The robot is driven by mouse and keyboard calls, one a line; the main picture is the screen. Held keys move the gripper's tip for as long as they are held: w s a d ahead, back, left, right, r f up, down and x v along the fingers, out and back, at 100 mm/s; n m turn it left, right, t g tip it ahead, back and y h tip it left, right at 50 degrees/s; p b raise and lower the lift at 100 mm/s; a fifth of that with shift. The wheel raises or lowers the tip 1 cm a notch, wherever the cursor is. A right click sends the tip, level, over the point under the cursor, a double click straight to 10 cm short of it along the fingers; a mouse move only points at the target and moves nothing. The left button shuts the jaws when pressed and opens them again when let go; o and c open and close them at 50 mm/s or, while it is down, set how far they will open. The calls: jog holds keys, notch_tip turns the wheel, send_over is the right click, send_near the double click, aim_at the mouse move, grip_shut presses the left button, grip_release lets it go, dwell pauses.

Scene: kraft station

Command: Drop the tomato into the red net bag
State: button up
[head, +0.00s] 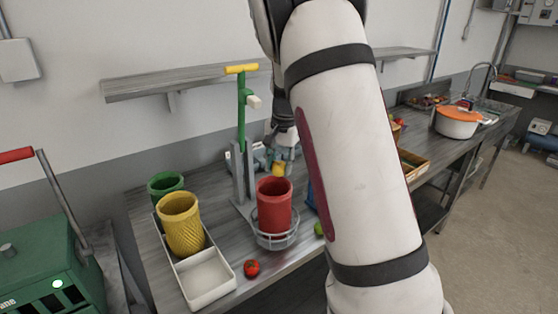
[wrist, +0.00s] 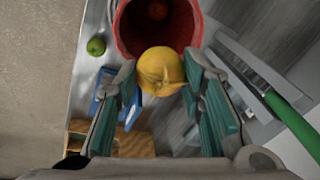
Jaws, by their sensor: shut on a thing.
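A red tomato (head: 251,268) lies on the table in front of the red net bag (head: 275,207). The red bag stands upright and open in a round wire holder (head: 277,241). My gripper (head: 281,158) is over the bag, shut on a yellow rounded thing (head: 279,169), perhaps a pepper or fruit. In the wrist view my gripper (wrist: 160,85) holds the yellow thing (wrist: 160,70) between its green pads, at the near edge of the red bag's mouth (wrist: 127,30).
A yellow net bag (head: 181,225) and a green one (head: 165,185) stand left, by a white tray (head: 205,278). A green post with a yellow handle (head: 241,70) rises behind the red bag. A green fruit (head: 318,229) lies right of it. My arm hides the table's middle.

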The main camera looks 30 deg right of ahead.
jog(key=o, duration=1.1)
jog(key=r, duration=0.4)
jog(key=s+r, duration=0.1)
jog(key=r, duration=0.3)
jog(key=s+r, duration=0.1)
jog(key=r, duration=0.3)
jog(key=shift+a, duration=0.1)
jog(key=shift+f, duration=0.1)
